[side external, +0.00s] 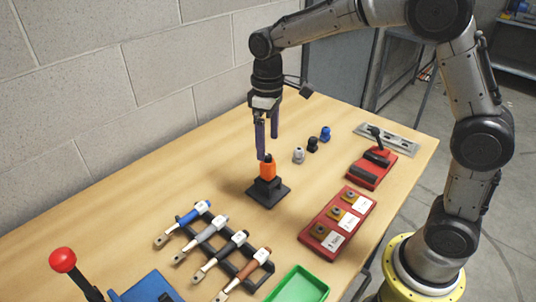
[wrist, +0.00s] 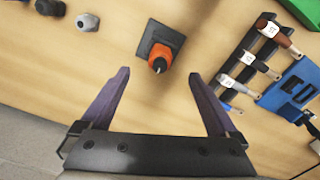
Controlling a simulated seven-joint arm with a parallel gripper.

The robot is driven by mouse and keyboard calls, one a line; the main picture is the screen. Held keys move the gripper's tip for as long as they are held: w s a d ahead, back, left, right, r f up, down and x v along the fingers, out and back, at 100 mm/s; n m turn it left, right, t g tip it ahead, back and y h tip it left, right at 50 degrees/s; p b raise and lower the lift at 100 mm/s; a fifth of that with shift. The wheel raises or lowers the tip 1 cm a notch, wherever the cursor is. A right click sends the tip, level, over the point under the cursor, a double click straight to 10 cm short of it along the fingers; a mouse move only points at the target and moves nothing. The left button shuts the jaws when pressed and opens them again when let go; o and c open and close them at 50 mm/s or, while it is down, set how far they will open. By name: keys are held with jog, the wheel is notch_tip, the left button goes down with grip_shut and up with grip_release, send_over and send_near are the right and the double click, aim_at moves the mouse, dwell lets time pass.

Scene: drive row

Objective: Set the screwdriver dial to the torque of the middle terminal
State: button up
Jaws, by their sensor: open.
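An orange, black-topped tool (side external: 267,170) stands upright in a black square-based stand (side external: 268,194); I take it to be the screwdriver, and its dial setting cannot be read. It also shows in the wrist view (wrist: 163,57), just beyond the fingertips. My gripper (side external: 268,148) is open and empty, pointing down. Its two dark fingers are apart above or beside the tool's top; contact cannot be told. In the wrist view the gripper (wrist: 159,74) spans the space before it. A red block (side external: 312,240) carries three terminals with white labels. The middle terminal (side external: 337,216) has a label too small to read.
A black rack (side external: 238,262) holds several handled tools in front. A green tray (side external: 300,285) and blue box (side external: 152,287) lie at the near edge. A red fixture (side external: 371,168), grey plate (side external: 388,138) and three small knobs (side external: 312,145) stand behind. The table's left rear is clear.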

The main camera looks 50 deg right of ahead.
aim_at(268, 155)
jog(key=shift+r, duration=1.9)
jog(key=shift+r, duration=0.2)
jog(key=s+d+r+m+t, duration=0.1)
jog(key=s+d+r+t, duration=0.25)
jog(key=s+r, duration=0.75)
jog(key=s+f+m+t, duration=0.2)
jog(key=s+f+m, duration=0.1)
jog(key=s+f, duration=0.6)
jog(key=s, duration=0.4)
jog(key=shift+s, duration=0.3)
